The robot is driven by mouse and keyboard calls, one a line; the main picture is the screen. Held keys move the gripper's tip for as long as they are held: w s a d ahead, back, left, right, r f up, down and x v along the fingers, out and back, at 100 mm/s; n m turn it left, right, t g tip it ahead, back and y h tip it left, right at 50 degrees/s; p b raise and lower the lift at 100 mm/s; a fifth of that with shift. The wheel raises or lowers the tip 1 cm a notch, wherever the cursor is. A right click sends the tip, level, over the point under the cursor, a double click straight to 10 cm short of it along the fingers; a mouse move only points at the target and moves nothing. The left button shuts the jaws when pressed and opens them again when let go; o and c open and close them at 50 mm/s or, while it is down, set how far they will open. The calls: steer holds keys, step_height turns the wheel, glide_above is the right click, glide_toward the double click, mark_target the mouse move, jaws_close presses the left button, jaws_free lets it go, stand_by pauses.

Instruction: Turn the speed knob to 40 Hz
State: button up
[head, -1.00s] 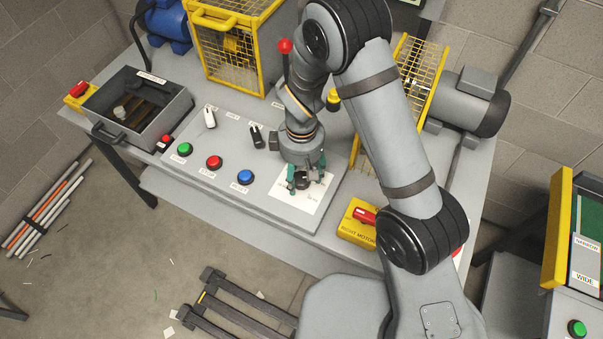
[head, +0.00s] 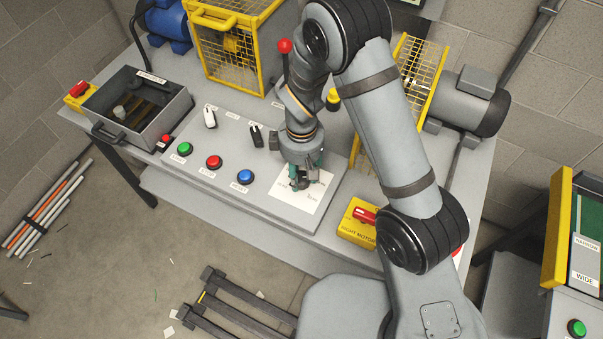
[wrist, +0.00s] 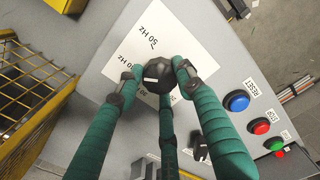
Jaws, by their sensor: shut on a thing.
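The speed knob (wrist: 157,74) is a dark, round knob on a white scale plate (wrist: 185,32). A short white mark shows on its top, toward the left in the wrist view. In the head view my gripper (head: 300,184) points down at the plate (head: 313,200) and mostly hides the knob. I cannot tell exactly which value the mark meets.
Green (head: 185,149), red (head: 214,162) and blue (head: 246,177) buttons lie left of the plate. A yellow box with a red switch (head: 358,222) is right. A yellow mesh guard (wrist: 30,85) stands close by.

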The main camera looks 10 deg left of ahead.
mark_target(301, 177)
steer(key=shift+f+b, duration=0.2)
steer(key=shift+b, duration=0.3)
steer(key=shift+r+m, duration=0.1)
steer(key=shift+m, duration=0.2)
steer(key=shift+r, duration=0.1)
steer(key=o, duration=1.2)
steer(key=shift+c, duration=0.2)
step_height(301, 177, up, 12)
